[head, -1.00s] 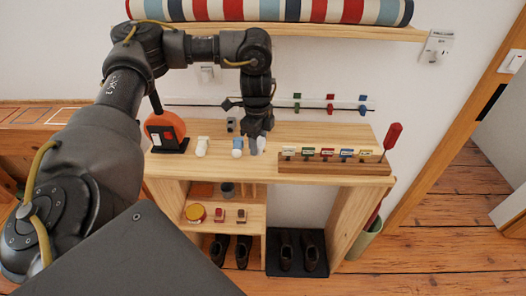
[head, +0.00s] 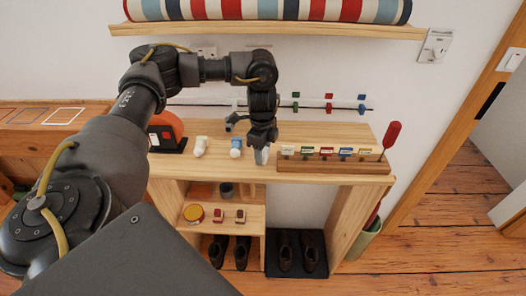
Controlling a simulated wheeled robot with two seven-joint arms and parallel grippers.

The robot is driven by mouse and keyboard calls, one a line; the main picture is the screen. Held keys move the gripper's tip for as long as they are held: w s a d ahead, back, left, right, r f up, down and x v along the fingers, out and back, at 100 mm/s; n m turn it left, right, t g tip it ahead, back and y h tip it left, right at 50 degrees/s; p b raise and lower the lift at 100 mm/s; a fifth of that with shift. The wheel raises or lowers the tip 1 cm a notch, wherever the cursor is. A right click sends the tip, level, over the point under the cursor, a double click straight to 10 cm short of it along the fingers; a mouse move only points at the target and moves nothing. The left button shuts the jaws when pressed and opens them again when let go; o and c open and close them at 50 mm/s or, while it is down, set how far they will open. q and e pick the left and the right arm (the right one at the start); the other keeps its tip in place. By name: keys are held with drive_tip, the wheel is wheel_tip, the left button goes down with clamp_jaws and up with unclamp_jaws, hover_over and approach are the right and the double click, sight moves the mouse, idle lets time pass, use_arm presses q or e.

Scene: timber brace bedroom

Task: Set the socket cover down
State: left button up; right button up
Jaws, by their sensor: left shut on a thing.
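My left gripper (head: 262,146) reaches down over the front part of the wooden bench top, left of the rack of labelled pieces. It is shut on a small pale grey-white thing, which I take to be the socket cover (head: 261,156). The cover is low over the wood; I cannot tell whether it touches it. The gripper hides its upper part. My right gripper is not in view.
A white piece (head: 200,146) and a blue-and-white piece (head: 236,148) stand to the left, beside an orange-and-black device (head: 166,133). The wooden rack (head: 330,166) with a red-handled tool (head: 391,136) is close on the right. A rail (head: 330,107) runs along the wall behind.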

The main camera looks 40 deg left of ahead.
use_arm(q)
drive_tip(key=shift+f, duration=0.15)
drive_tip(key=o, duration=1)
drive_tip(key=shift+c, duration=0.2)
wheel_tip(320, 180, up, 12)
drive_tip(key=p, duration=0.1)
drive_tip(key=shift+r+p, duration=0.2)
drive_tip(key=shift+p, duration=0.15)
drive_tip(key=shift+a, duration=0.1)
